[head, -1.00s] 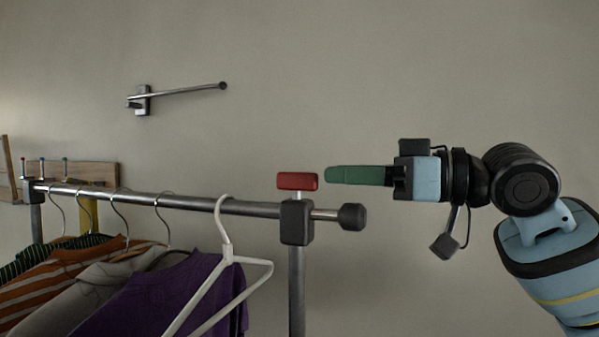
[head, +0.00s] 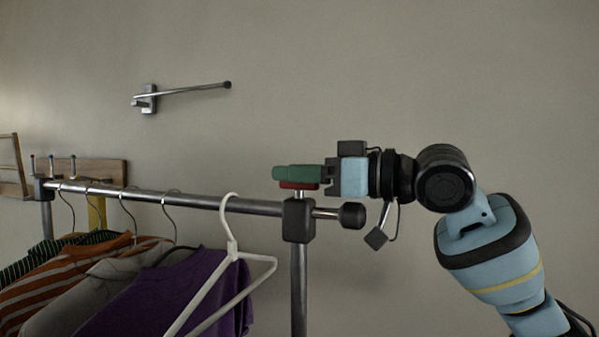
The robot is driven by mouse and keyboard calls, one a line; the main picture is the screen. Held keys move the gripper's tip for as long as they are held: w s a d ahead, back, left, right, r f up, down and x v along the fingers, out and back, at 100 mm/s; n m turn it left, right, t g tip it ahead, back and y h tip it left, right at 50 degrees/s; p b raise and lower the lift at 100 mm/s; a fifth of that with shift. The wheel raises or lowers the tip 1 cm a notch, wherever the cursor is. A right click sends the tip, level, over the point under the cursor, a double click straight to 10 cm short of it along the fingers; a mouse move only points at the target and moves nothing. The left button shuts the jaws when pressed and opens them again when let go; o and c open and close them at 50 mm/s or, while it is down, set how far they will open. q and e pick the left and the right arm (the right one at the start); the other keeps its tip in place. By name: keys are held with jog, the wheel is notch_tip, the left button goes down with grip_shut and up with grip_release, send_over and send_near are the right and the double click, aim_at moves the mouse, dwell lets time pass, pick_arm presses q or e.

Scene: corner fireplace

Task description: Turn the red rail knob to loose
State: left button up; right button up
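The red rail knob (head: 298,186) sits on a short pale stem on top of the black clamp block (head: 298,220), at the right end of the clothes rail (head: 190,200). Its long side lies along the rail. My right gripper (head: 297,173) has green fingers that overlap the knob in the head view and hide most of it; only its lower edge shows red. The fingers are seen side-on, one behind the other, so the gap between them and any grip on the knob cannot be told. My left gripper is out of view.
A white hanger (head: 233,246) hangs just left of the clamp. Several garments, including a purple shirt (head: 170,295), hang further left. A dark end cap (head: 352,215) ends the rail. A wall-mounted rod (head: 190,90) is above. The wall at right is clear.

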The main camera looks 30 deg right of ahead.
grip_shut()
